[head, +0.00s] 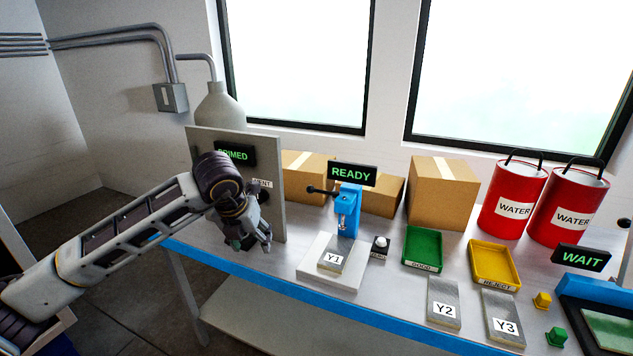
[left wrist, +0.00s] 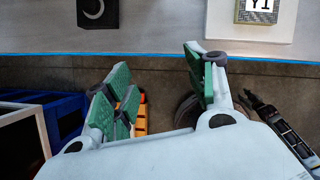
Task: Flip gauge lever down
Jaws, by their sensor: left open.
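The blue gauge (head: 347,212) stands on the table at the back of a white base (head: 313,275). Its lever (head: 322,190) sticks out to the left, roughly level, with a dark knob at its end. A grey block marked Y1 (head: 333,257) lies on the base; it also shows in the left wrist view (left wrist: 258,12). My left gripper (head: 256,238) is open and empty, left of the gauge and in front of the grey panel, apart from the lever. Its green-padded fingers (left wrist: 160,90) are spread in the left wrist view. My right gripper does not show.
The upright grey panel (head: 205,145) with a PRIMED sign stands left of the gauge. A READY sign (head: 352,174) is above it. A small button box (head: 380,248), green tray (head: 405,261), yellow tray (head: 476,277) and blocks Y2 (head: 444,291) and Y3 (head: 501,303) lie to the right.

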